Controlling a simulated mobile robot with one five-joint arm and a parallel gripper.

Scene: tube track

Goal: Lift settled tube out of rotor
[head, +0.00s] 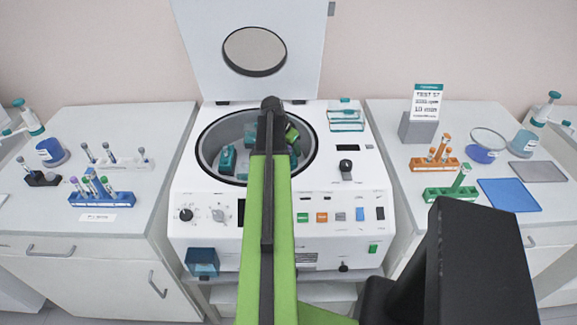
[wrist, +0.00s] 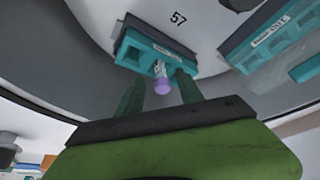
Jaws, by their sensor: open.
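A tube with a purple cap (wrist: 162,86) sits in a teal rotor bucket (wrist: 150,50) in the wrist view; the number 57 is marked beside this bucket. My gripper (wrist: 159,78) is open, with one dark green finger on each side of the tube's cap. I cannot tell if either finger touches it. In the head view the rotor lies in the open centrifuge (head: 342,210), with a teal bucket (head: 228,159) at the bowl's left. My arm covers the middle of the bowl and hides the tube there.
The raised lid (head: 205,50) stands behind the bowl (head: 208,136). A second teal bucket (wrist: 265,42) is at right in the wrist view. Blue rack (head: 88,200) with tubes stands left; green rack (head: 440,193) and orange rack (head: 420,164) stand right.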

